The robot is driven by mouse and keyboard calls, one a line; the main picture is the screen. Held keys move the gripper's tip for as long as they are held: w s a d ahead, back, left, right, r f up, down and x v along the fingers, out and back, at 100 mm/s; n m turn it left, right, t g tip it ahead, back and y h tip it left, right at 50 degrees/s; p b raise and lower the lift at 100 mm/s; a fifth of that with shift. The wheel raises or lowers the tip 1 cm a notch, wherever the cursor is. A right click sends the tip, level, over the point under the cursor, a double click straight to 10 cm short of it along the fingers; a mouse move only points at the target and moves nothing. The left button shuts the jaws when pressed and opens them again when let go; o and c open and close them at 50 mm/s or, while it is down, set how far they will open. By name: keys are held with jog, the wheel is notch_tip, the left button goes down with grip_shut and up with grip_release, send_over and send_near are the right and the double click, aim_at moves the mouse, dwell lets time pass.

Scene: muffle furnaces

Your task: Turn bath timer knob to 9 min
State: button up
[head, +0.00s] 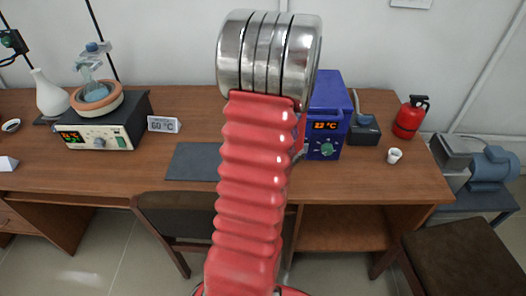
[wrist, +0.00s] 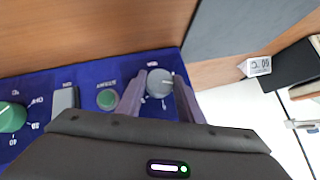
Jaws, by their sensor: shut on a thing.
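The blue bath (head: 325,108) stands on the bench right of my arm in the head view, its display lit orange. In the wrist view its blue panel is seen upside down. My gripper (wrist: 160,88) is shut on a small grey knob (wrist: 159,81), one finger on each side of it. Small white ticks and a label lie around this knob, too small to read. A green knob (wrist: 12,117) with a numbered scale is at the panel's left; it also shows in the head view (head: 327,149). My arm hides the grey knob and the gripper in the head view.
A green button (wrist: 107,99) and a grey switch (wrist: 65,99) sit beside the held knob. A dark mat (head: 190,163), a 60 °C sign (head: 163,125), a white cup (head: 394,156) and a red extinguisher (head: 410,118) are on the bench. Bare wood fronts the mat.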

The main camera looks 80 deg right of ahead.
jog(key=m+t, duration=0.1)
jog(key=s+t, duration=0.1)
jog(key=shift+d+f+m+t, duration=0.15)
jog(key=shift+d+m+t, duration=0.05)
jog(key=shift+m+t, duration=0.2)
jog(key=m+t, duration=0.1)
jog(key=t, duration=0.1)
jog(key=shift+s+f+m+t, duration=0.15)
jog(key=shift+f+m+t, duration=0.05)
jog(key=shift+m+t, duration=0.2)
jog(key=m+t, duration=0.2)
jog(key=shift+d+f+t+h, duration=0.1)
jog(key=shift+f+t+h, duration=0.2)
jog(key=shift+t+h, duration=0.1)
jog(key=shift+f+m+t+h, duration=0.15)
jog(key=shift+m+t+h, duration=0.15)
jog(key=shift+m+t, duration=0.5)
jog(key=o, duration=1.1)
